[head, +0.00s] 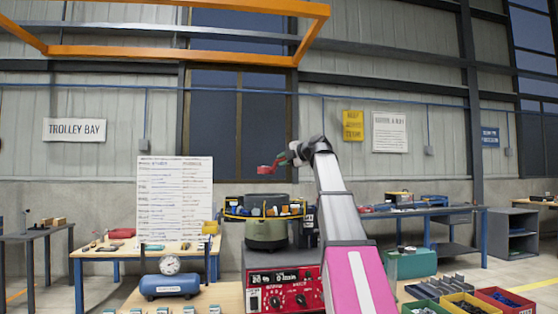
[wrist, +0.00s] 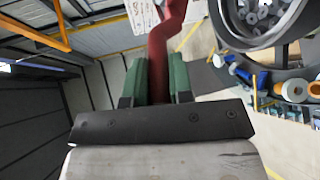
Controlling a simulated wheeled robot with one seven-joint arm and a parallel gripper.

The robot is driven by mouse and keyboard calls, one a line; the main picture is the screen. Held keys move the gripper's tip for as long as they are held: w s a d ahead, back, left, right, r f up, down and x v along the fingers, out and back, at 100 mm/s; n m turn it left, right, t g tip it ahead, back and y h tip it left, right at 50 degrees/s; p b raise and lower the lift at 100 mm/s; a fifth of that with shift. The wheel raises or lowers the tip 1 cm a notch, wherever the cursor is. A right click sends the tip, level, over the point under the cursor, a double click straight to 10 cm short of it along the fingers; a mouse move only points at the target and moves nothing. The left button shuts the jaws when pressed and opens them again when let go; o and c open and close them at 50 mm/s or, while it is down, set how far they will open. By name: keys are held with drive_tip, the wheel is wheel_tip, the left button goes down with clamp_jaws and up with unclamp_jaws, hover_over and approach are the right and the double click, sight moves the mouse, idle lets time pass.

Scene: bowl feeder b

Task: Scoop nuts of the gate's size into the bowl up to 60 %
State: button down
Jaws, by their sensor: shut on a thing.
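My gripper (head: 287,159) is raised above and slightly right of the bowl feeder. It is shut on the dark red handle of a scoop (head: 266,169), whose head points left over the feeder. In the wrist view the green fingers of my gripper (wrist: 157,85) clasp the scoop's handle (wrist: 158,60); the scoop's head is out of that view. The feeder's dark bowl (head: 264,202) sits on a green base (head: 265,234). In the wrist view the bowl's pale rim (wrist: 262,42) shows at upper right, with grey nuts (wrist: 262,14) inside. The gate cannot be made out.
A red control box (head: 283,290) with dials and a display stands below the feeder. Blue and orange parts (wrist: 294,90) ring the bowl. Open bins (head: 470,303) stand at lower right, and a blue tank with a gauge (head: 170,285) at lower left. Air around the scoop looks clear.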

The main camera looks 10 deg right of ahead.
drive_tip(key=w+d+f+m+t+y, duration=0.2)
drive_tip(key=d+f+m+y, duration=0.3)
drive_tip(key=m, duration=0.7)
drive_tip(key=a+r+n+h, duration=0.1)
drive_tip(key=n, duration=0.2)
drive_tip(key=s+a+r+n+g+h, duration=0.1)
drive_tip(key=a+r+n+h, duration=0.1)
drive_tip(key=n, duration=0.2)
drive_tip(key=a+r+n+g+h, duration=0.1)
drive_tip(key=n, duration=0.2)
drive_tip(key=shift+s+a+r+n, duration=0.25)
drive_tip(key=shift+s+n, duration=0.05)
drive_tip(key=shift+s, duration=0.1)
drive_tip(key=shift+s+a+r+n+h, duration=0.1)
drive_tip(key=shift+a+r+n+h, duration=0.1)
drive_tip(key=shift+r+n+h, duration=0.25)
drive_tip(key=shift+s+a+r+n+h, duration=0.15)
drive_tip(key=shift+n+h, duration=0.1)
drive_tip(key=shift+n, duration=0.3)
drive_tip(key=shift+f, duration=0.1)
idle(1.0)
